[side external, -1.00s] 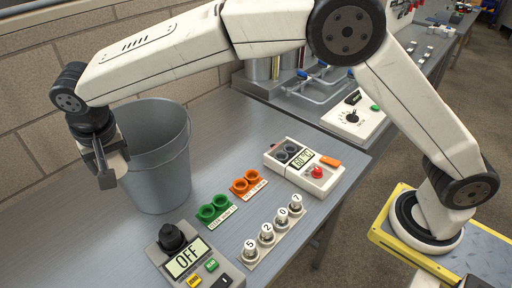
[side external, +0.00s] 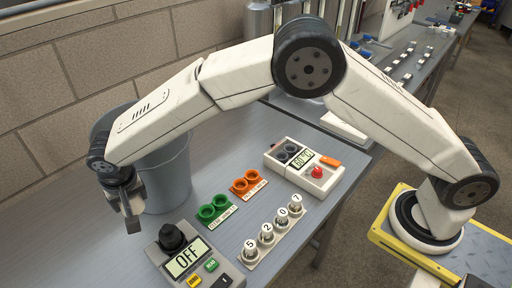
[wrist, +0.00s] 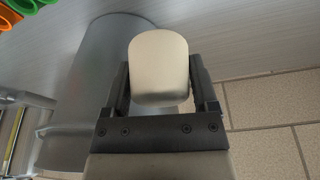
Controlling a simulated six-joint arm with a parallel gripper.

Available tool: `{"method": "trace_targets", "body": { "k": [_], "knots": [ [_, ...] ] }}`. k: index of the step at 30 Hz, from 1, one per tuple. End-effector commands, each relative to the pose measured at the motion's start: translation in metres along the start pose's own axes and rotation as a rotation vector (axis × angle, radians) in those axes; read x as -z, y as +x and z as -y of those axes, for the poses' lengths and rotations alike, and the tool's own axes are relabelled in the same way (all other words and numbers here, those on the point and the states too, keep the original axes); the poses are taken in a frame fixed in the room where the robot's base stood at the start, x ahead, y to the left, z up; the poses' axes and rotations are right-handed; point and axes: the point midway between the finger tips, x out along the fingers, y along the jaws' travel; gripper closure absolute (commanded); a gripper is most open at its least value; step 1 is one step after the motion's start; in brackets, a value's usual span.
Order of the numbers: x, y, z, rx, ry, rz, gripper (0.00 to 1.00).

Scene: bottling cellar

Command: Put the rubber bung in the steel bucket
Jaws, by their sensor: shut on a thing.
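The rubber bung (wrist: 160,62) is a pale beige, rounded block in the wrist view. My gripper (wrist: 160,90) is shut on it, with one finger on each side. In the side view my gripper (side external: 132,216) hangs in front of the steel bucket (side external: 168,178), at its near left side. I cannot make out the bung clearly there. The bucket is grey and stands upright on the bench; my arm covers much of its rim and its inside is hidden. It also shows in the wrist view (wrist: 80,85), behind the bung.
A device with a black knob and an OFF display (side external: 185,262) stands close to the right of my gripper. Green cups (side external: 212,209), orange cups (side external: 245,183), a numbered strip (side external: 272,234) and a meter box (side external: 303,168) lie further right. A brick wall (side external: 60,95) runs behind.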

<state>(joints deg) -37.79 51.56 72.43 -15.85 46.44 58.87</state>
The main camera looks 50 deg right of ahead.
Motion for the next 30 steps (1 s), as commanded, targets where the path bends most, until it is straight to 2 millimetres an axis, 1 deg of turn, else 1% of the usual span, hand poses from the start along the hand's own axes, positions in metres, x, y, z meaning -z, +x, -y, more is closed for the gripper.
{"method": "trace_targets", "body": {
  "k": [5, 18, 21, 24, 27, 30],
  "knots": [
    [-0.007, 0.022, -0.001, -0.002, 0.0, 0.002, 0.96],
    [-0.029, 0.102, -0.002, -0.003, -0.001, 0.003, 0.96],
    [-0.033, 0.118, -0.001, -0.002, 0.0, 0.002, 0.96],
    [-0.036, 0.13, -0.001, -0.001, -0.001, 0.001, 0.96],
    [-0.031, 0.129, 0.0, 0.0, 0.002, -0.001, 0.96],
    [-0.029, 0.13, 0.0, 0.0, 0.001, 0.0, 0.96]
  ]
}}
